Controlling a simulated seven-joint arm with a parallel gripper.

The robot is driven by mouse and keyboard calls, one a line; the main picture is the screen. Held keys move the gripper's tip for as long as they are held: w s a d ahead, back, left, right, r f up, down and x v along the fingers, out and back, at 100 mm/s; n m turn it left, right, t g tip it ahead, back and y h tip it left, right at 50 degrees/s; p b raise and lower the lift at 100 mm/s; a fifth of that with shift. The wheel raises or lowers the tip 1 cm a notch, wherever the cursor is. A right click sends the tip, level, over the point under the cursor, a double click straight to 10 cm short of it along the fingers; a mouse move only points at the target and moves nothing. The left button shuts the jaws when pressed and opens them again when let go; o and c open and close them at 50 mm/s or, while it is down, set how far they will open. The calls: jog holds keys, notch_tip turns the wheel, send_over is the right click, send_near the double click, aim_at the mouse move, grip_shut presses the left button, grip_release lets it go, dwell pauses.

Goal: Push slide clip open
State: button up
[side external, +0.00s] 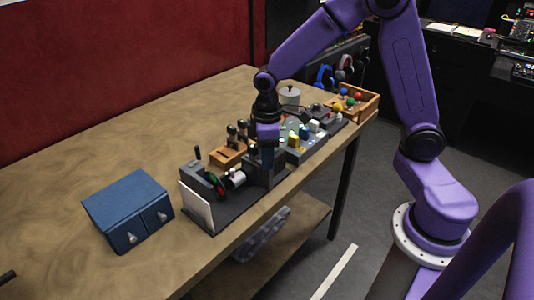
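My gripper (267,160) points down at the middle of a row of dark control units on the table. Its fingertips are small and partly hidden among the parts, so I cannot tell whether they are open or touching anything. A dark grey unit (238,203) with an upright white panel (196,207) and red, green and white round parts stands just left of and in front of my gripper. I cannot make out the slide clip for sure; it may be small or hidden by my gripper.
A blue two-door box (128,208) stands at the left front. Colored buttons (299,136), a grey pot (289,96) and a wooden tray of balls (368,107) lie to the right. The table's left back (110,135) is clear.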

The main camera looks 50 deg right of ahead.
grip_shut()
jog(key=shift+s, duration=0.95)
grip_release()
jog(key=shift+r, duration=0.1)
